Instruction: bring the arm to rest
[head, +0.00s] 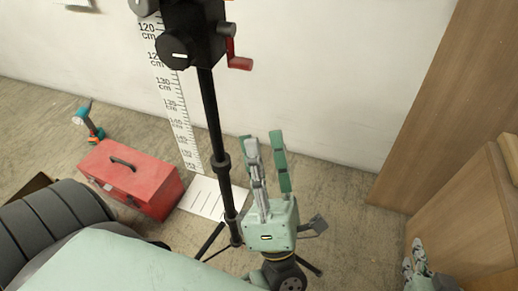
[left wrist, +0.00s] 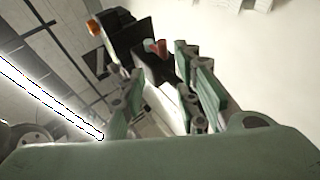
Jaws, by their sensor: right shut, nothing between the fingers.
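My left gripper (head: 263,137) is in the middle of the head view, fingers pointing up, just right of a black tripod pole. Its two fingers stand apart with nothing between them. In the left wrist view the left gripper (left wrist: 158,75) also shows its fingers apart, with dark equipment beyond the gap. My right gripper (head: 416,250) shows partly at the lower right of the head view, beside a wooden cabinet. It is shut and empty. Most of the right arm is out of view.
The tripod (head: 212,120) with its red crank handle (head: 238,60) stands close left of my left gripper. A measuring strip (head: 178,105) hangs on the wall. A wooden cabinet (head: 470,220) stands at right.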

